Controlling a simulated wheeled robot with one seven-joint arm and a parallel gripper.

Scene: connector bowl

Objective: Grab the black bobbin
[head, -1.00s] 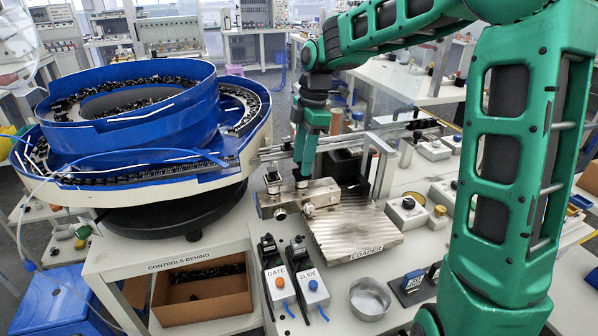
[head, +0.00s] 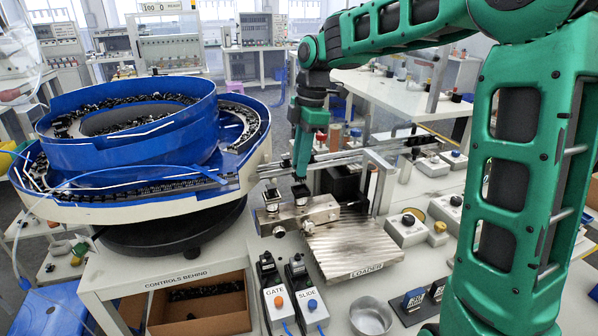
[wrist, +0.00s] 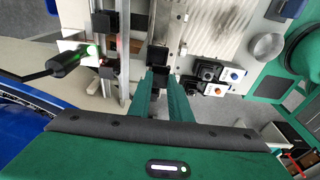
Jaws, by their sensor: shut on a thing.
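A small black part, apparently the black bobbin (head: 300,191), shows at the tip of my gripper (head: 300,180), just above the metal block (head: 318,211) of the loader. In the wrist view, my gripper (wrist: 159,76) has its two green fingers close on either side of a black block-like piece (wrist: 158,78). Another black piece (wrist: 158,53) lies just beyond the fingertips, on or near the metal rail. The fingers partly hide the held part, and I cannot tell whether it touches the metal below.
The blue feeder bowl (head: 130,120) stands at left, full of black parts. The ribbed loader plate (head: 350,247) lies right of the block. The gate (head: 277,301) and slide (head: 311,304) boxes and a metal bowl (head: 371,317) sit in front. A post stands close at right.

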